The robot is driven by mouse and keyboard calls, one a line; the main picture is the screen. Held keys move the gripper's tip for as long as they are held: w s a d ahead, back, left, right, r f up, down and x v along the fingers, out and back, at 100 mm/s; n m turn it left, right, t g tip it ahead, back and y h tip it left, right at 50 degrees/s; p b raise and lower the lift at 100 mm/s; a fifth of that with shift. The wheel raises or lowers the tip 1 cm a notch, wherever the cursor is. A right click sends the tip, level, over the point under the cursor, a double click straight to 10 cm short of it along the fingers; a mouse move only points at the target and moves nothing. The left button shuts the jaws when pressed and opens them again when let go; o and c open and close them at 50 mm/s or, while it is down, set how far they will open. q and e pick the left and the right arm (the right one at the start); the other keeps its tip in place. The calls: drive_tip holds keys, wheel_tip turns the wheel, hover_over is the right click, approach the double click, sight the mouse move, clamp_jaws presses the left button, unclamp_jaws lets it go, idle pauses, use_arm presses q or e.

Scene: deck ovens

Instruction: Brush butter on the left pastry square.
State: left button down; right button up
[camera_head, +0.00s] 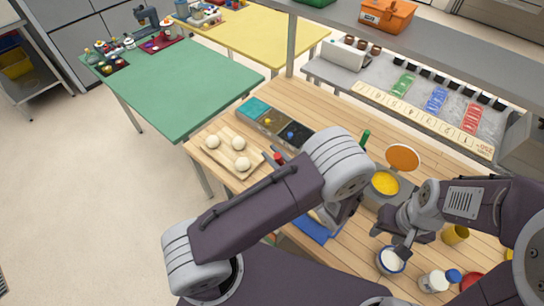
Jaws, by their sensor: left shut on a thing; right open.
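Yellow butter (385,182) sits in a grey container on the wooden table, right of my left gripper. My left gripper (335,215) is low over the table beside a blue mat (312,231). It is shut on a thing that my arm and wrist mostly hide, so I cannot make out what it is. I cannot clearly see the pastry squares or a brush; my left arm covers much of that part of the table. My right gripper (401,238) is open, above a white bowl with a blue rim (391,260).
A board (226,163) with pale dough balls and a sectioned tray (270,122) lie to the left. An orange disc (403,157), a yellow cup (455,234), a blue-lidded jar (434,282) and a red bowl (471,281) crowd the right. A grey shelf (430,52) overhangs the back.

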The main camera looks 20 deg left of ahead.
use_arm(q)
drive_tip(key=f+b, duration=0.2)
drive_tip(key=s+f+b, duration=0.1)
drive_tip(key=f+b, duration=0.1)
drive_tip(key=shift+s+d+f, duration=0.1)
drive_tip(key=shift+d+f, duration=0.05)
drive_tip(key=shift+f, duration=0.1)
use_arm(e)
drive_tip(key=f, duration=0.2)
drive_tip(key=s+f, duration=0.1)
drive_tip(key=f, duration=0.1)
drive_tip(key=shift+d, duration=0.15)
use_arm(q)
drive_tip(key=shift+f+b, duration=0.5)
drive_tip(key=shift+b, duration=0.05)
use_arm(e)
drive_tip(key=shift+f, duration=0.4)
use_arm(q)
drive_tip(key=shift+w+d, duration=0.2)
drive_tip(key=shift+d, duration=0.45)
drive_tip(key=shift+w+d, duration=0.15)
drive_tip(key=shift+d, duration=0.45)
drive_tip(key=v, duration=0.2)
drive_tip(key=shift+w+d, duration=0.1)
drive_tip(key=shift+d, duration=0.3)
use_arm(e)
drive_tip(key=shift+f, duration=0.2)
